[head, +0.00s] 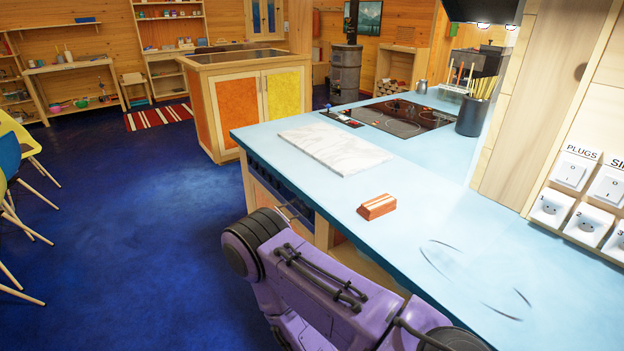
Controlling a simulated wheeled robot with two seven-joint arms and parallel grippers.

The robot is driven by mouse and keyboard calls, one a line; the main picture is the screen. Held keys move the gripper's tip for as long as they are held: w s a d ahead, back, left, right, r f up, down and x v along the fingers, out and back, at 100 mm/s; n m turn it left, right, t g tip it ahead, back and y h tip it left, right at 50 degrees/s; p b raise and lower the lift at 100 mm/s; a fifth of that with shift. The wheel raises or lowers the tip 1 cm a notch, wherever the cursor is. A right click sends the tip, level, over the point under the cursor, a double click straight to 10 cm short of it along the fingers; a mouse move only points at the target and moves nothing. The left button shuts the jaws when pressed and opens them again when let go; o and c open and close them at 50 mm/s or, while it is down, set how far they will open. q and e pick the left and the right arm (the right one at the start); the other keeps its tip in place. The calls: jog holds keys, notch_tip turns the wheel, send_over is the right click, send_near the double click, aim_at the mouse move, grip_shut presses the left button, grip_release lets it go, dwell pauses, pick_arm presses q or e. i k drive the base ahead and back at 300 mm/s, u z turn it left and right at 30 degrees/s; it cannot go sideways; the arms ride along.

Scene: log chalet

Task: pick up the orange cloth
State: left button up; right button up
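A small folded orange block-like bundle with pale stripes (377,207) lies on the light blue counter, near its left edge. It looks like the orange cloth, and nothing touches it. A purple arm of mine reaches up from the bottom of the head view, in front of the counter's left side and below the cloth. I cannot make out gripper fingers on it. No other arm shows.
On the light blue counter (428,204), a white marble board (334,148) lies beyond the cloth. A black hob (401,118) and a dark pot of utensils (471,116) are farther back. Faint curved marks (503,306) show nearer. Switches and sockets (571,172) line the right wall.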

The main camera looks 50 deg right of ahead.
aim_at(372, 209)
jog(key=u, duration=0.1)
jog(key=i, duration=1.45)
jog(key=z, duration=3.55)
